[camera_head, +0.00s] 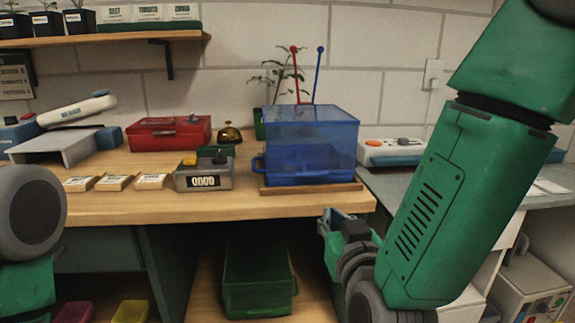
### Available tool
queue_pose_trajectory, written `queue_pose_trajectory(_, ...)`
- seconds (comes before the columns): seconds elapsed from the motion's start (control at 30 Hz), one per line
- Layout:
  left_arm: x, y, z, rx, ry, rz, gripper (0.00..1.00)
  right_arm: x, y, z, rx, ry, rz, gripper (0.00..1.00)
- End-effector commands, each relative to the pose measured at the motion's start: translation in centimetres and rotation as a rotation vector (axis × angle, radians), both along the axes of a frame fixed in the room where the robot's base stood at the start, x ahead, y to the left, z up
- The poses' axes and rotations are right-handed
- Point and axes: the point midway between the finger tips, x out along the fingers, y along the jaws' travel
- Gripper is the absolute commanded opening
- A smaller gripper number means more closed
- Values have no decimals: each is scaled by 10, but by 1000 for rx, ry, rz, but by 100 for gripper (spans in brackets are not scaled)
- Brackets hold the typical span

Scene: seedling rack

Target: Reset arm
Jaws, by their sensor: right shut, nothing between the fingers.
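My right arm is green and comes down from the upper right. Its gripper (335,219) is small in view, at the front edge of the wooden bench (270,208), just below and right of the blue see-through bin. The gripper is shut with nothing in it. Part of my left arm shows at the lower left edge; its gripper is out of view.
A blue bin (312,145) stands on a wooden board near the bench's right end. A red case (168,133), a brass bell (229,133) and a counter box (204,175) stand left of it. A green bin (258,280) sits below.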

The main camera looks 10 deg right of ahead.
Motion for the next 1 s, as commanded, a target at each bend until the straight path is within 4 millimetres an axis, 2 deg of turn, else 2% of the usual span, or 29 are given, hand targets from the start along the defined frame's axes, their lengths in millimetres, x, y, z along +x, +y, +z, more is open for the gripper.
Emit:
queue_pose_trajectory(0.03, 0, 0, 7, 0, 0, 0, 40, -4, -8, -29, -7, 94, 8, 0)
queue_pose_trajectory(0.13, 0, 0, 16, 0, 0, 0, 40, -23, -27, -97, -15, 314, 32, 0)
queue_pose_trajectory(0.2, 0, 0, 23, 0, -1, 0, 40, -47, -43, -145, -21, 477, 43, 0)
queue_pose_trajectory(0.27, 0, 0, 28, 0, -1, 0, 40, -72, -55, -182, -26, 615, 50, 0)
queue_pose_trajectory(0.3, 0, 0, 31, 0, -1, 0, 40, -91, -64, -204, -29, 706, 52, 0)
queue_pose_trajectory(0.37, 0, 0, 36, 0, -1, 0, 40, -123, -77, -234, -35, 843, 52, 0)
queue_pose_trajectory(0.4, 0, 0, 39, 0, -1, 0, 40, -147, -86, -252, -39, 933, 50, 0)
queue_pose_trajectory(0.5, 0, 0, 46, 0, -1, 0, 40, -203, -109, -285, -48, 1137, 42, 0)
queue_pose_trajectory(0.6, 0, 0, 50, 0, 0, 0, 40, -252, -127, -303, -58, 1300, 28, 0)
queue_pose_trajectory(0.73, 0, 0, 54, 0, 0, 0, 40, -293, -142, -313, -66, 1431, 16, 0)
queue_pose_trajectory(0.83, 0, 0, 54, 0, 0, 0, 40, -306, -147, -316, -68, 1473, 11, 0)
queue_pose_trajectory(1.0, 0, 0, 54, 0, 0, 0, 40, -308, -148, -317, -69, 1481, 10, 0)
